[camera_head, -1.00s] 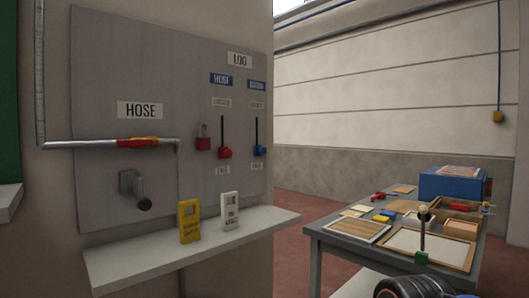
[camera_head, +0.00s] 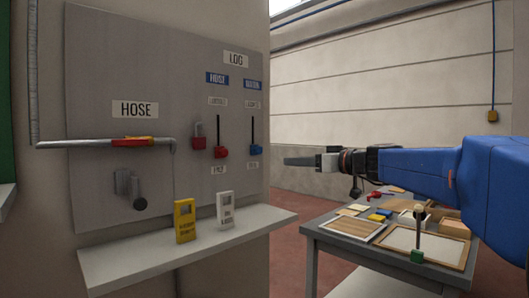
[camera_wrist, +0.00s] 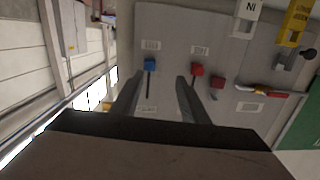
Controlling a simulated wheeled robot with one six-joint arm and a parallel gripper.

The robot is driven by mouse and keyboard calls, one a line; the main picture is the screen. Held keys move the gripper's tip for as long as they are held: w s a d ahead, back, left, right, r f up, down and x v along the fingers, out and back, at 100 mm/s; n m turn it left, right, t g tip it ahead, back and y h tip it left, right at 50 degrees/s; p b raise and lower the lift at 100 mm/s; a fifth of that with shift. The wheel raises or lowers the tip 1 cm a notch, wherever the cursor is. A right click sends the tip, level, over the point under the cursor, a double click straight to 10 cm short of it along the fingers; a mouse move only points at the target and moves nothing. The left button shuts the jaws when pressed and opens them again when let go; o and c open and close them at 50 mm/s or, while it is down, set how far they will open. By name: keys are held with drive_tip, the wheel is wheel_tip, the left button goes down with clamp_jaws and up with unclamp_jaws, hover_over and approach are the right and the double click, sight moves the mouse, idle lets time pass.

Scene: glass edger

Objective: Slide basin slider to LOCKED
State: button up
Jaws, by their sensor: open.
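The basin slider's blue knob (camera_head: 255,149) sits at the lower end of its dark vertical slot, on the right edge of the grey wall panel (camera_head: 95,80). The small labels above and below the slot are too blurred to read. My gripper (camera_head: 298,161) is open and empty, to the right of the blue knob and apart from it in the head view. In the wrist view the picture is turned over; the blue knob (camera_wrist: 150,64) appears ahead, between the lines of the two open fingers (camera_wrist: 160,78).
A red slider knob (camera_head: 221,152) and a red padlock (camera_head: 199,142) sit left of the blue knob. A shelf (camera_head: 140,262) below holds a yellow tag (camera_head: 185,221) and a white tag (camera_head: 226,210). A cluttered table (camera_head: 325,241) stands at right.

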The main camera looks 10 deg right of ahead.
wheel_tip(320, 180, up, 2)
drive_tip(key=w+d, duration=0.2)
approach(260, 149)
drive_tip(key=shift+t, duration=0.4)
drive_tip(key=x, duration=0.7)
drive_tip(key=shift+w+a+f, duration=0.2)
drive_tip(key=shift+w+f, duration=0.15)
clamp_jaws()
